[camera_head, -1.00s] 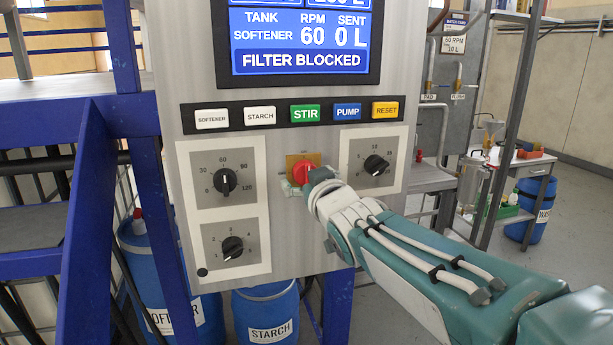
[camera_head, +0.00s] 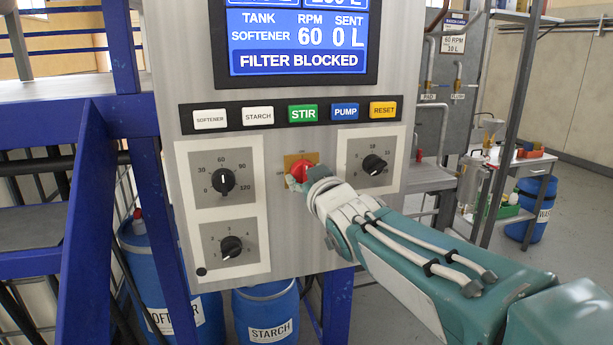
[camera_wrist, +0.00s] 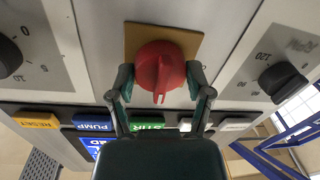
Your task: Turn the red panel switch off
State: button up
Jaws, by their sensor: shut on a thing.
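The red panel switch (camera_head: 300,169) is a round red knob on a yellow-brown plate (camera_head: 290,160) in the middle of the grey control panel. In the wrist view the red switch (camera_wrist: 160,70) shows a raised grip ridge, with the yellow plate (camera_wrist: 133,36) behind it. My gripper (camera_wrist: 160,84) has one finger on each side of the knob and is shut on it. In the head view my gripper (camera_head: 303,184) reaches the knob from the lower right and partly hides it.
A dial with a black knob (camera_head: 374,165) is close on the right. Two more dials (camera_head: 223,180) (camera_head: 231,246) are on the left. A button row (camera_head: 302,113) and a screen reading FILTER BLOCKED (camera_head: 296,61) are above. Blue barrels (camera_head: 266,312) stand below.

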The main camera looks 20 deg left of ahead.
jog(key=shift+n, duration=0.3)
jog(key=n, duration=0.3)
jog(key=shift+r+n, duration=0.1)
jog(key=shift+n, duration=0.3)
jog(key=n, duration=0.4)
jog(key=shift+h, duration=0.3)
jog(key=n, duration=0.5)
jog(key=shift+a+h, duration=0.1)
jog(key=shift+h, duration=0.2)
jog(key=shift+n, duration=1.5)
jog(key=shift+f+n, duration=0.2)
jog(key=shift+n, duration=0.1)
jog(key=o, duration=1.1)
jog(key=shift+a, duration=0.1)
jog(key=shift+o, duration=0.2)
jog(key=shift+a, duration=0.1)
